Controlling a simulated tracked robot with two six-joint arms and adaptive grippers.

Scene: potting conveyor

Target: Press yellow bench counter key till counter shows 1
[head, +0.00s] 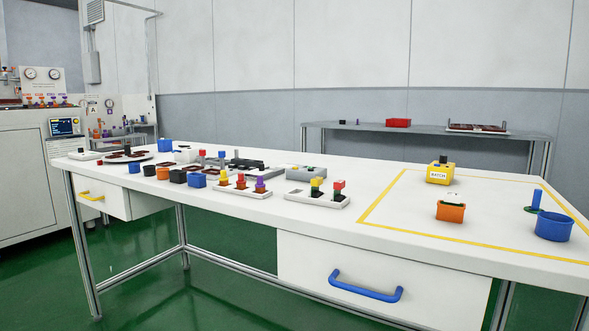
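A small yellow box (437,179) stands on the white bench top, inside the yellow taped outline at the right. Its front has a white label (438,175) that appears to read BATCH. A dark block (444,159) sticks up from its top. I cannot make out any counter digits on it, and I cannot tell which part is the key. Neither of my grippers is in the head view, and nothing touches the yellow box.
An orange pot (450,212) stands in front of the yellow box, and a blue cup (553,229) stands to its right. Several small pots and white trays (318,199) crowd the left half of the bench (375,176). A grey table (425,129) stands behind.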

